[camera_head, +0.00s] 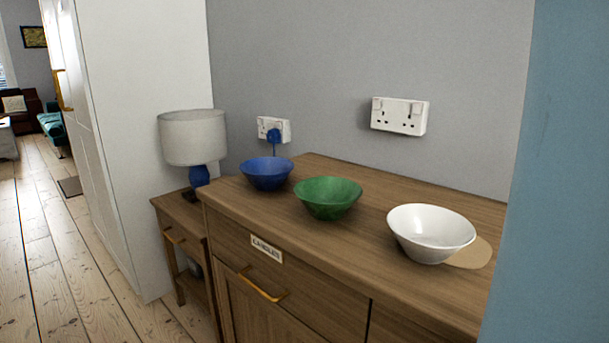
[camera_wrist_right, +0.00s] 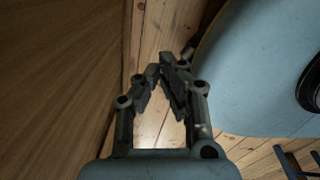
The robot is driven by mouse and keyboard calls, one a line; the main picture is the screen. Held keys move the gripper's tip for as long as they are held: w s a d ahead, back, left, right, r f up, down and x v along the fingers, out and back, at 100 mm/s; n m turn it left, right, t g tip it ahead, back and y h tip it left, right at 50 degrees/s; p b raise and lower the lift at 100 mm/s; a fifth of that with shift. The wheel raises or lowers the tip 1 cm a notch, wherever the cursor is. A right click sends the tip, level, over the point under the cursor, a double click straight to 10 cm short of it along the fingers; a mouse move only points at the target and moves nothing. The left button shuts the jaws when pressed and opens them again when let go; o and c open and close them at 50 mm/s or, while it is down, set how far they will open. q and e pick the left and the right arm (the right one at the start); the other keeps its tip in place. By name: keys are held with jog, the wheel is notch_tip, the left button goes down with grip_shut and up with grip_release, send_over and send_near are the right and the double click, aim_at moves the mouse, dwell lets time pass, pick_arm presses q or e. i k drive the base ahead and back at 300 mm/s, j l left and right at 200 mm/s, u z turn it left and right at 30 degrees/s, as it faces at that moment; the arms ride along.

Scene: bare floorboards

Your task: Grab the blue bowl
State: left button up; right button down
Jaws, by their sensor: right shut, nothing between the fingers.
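The blue bowl (camera_head: 267,173) stands upright at the left end of the wooden cabinet top in the head view. A green bowl (camera_head: 328,197) stands to its right and a white bowl (camera_head: 430,232) further right. My right gripper (camera_wrist_right: 163,70) shows only in the right wrist view. Its fingers are drawn together with nothing between them, above the floorboards and beside a brown wooden surface. No bowl shows in that view. My left gripper is in neither view.
The wooden cabinet (camera_head: 385,222) stands against the grey wall. A lamp (camera_head: 194,140) on a small side table (camera_head: 172,206) stands left of it. Wall sockets (camera_head: 399,116) are above the top. Open floorboards (camera_head: 50,250) lie at the left.

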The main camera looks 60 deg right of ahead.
aim_at(267, 175)
jog(key=l+z, duration=0.2)
jog(key=z, duration=1.4)
jog(key=i+j, duration=0.2)
jog(key=j, duration=0.15)
